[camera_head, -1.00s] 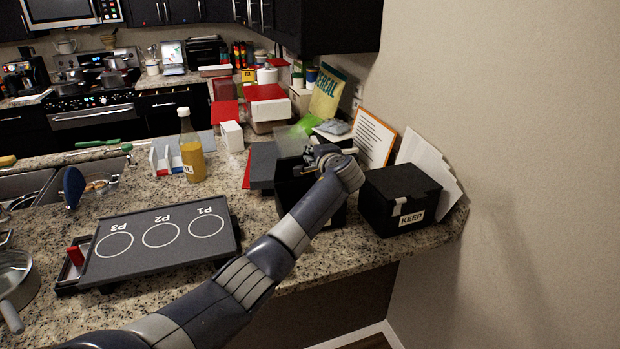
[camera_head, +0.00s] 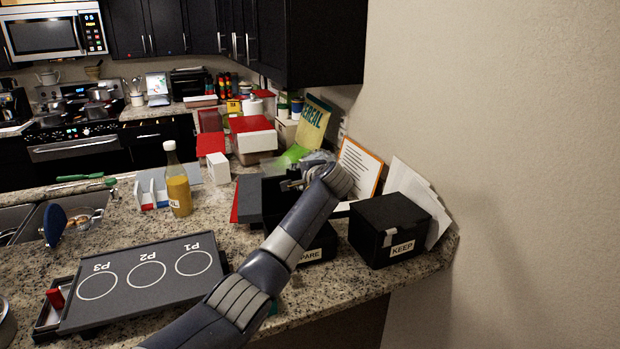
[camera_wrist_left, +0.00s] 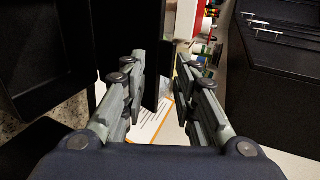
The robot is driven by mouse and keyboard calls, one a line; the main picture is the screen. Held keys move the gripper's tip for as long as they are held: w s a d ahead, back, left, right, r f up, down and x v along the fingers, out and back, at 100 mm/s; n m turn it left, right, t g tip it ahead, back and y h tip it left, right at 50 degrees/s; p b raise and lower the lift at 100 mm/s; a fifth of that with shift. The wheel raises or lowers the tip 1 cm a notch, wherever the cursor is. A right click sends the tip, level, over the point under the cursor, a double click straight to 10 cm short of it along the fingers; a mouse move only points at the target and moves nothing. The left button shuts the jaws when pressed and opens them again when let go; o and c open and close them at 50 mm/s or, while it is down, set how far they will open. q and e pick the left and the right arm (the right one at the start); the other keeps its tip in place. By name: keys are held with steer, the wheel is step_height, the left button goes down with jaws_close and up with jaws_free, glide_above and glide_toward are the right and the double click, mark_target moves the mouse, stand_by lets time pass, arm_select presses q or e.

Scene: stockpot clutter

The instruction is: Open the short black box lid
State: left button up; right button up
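The short black box (camera_head: 326,238) stands on the counter, its white label partly hidden by my left arm and ending in "PARE". Its dark lid panel (camera_head: 274,194) appears raised upright at the back, so the box looks open; my arm covers much of it. My left gripper (camera_head: 292,183) is just beyond the raised panel. In the left wrist view, its fingers (camera_wrist_left: 160,66) are spread apart, with the edge of a thin black panel (camera_wrist_left: 151,50) between them, close to the left finger. I cannot tell whether they touch. My right gripper is not in view.
A taller closed black box (camera_head: 388,229) labelled "KEEP" stands close on the right, papers (camera_head: 432,208) behind it. An orange-edged sheet (camera_head: 360,165) leans behind. A juice bottle (camera_head: 179,184) and a grey board (camera_head: 150,290) with circles P1, P2, P3 are left. The counter's front right is bare.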

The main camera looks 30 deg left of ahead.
arm_select(q)
steer(key=v, duration=1)
steer(key=shift+w, duration=0.1)
